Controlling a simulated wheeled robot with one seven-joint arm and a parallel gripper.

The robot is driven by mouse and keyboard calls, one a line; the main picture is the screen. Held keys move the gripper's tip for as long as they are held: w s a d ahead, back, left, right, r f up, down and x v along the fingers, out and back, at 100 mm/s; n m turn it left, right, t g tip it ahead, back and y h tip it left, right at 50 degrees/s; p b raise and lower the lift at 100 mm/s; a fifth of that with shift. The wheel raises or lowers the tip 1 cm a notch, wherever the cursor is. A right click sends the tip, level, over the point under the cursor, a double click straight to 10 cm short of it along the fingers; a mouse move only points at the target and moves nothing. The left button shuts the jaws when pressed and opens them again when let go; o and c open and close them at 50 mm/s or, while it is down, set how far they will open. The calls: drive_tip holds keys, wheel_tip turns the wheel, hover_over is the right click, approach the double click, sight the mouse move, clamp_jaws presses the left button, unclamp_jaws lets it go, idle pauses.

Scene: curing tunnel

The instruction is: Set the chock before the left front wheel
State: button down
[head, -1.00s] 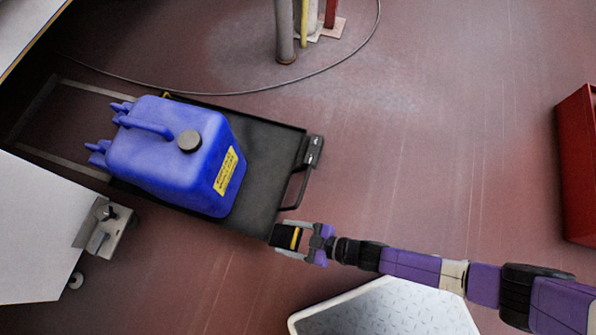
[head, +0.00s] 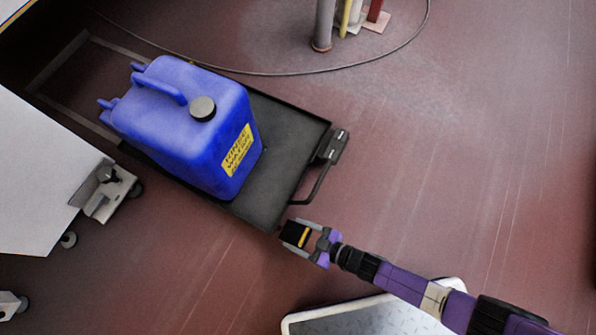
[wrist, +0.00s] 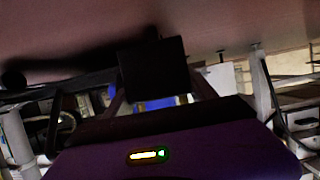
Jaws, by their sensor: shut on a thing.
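A black chock with a yellow stripe (head: 292,232) is held in my gripper (head: 308,236), which is shut on it. In the head view it is close beside the near right corner of a low black cart (head: 285,140); I cannot tell whether it touches the cart or the floor. In the wrist view the chock (wrist: 153,70) is a dark block between the fingers. The cart carries a blue jerry can (head: 180,120) with a dark cap and yellow label. The cart's wheels are hidden under its deck.
A black handle (head: 325,165) sticks out from the cart's right end. A white cabinet on casters (head: 45,180) stands at left. A cable (head: 300,72) and posts (head: 324,25) are behind. A pale-rimmed plate (head: 350,318) lies at the front. Floor to the right is clear.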

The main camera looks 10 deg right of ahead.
sight(298, 238)
drive_tip(key=shift+f+b, duration=1.9)
drive_tip(key=shift+f, duration=1.25)
drive_tip(key=shift+a+f, duration=0.1)
drive_tip(key=shift+f, duration=0.05)
drive_tip(key=shift+c, duration=1.4)
unclamp_jaws()
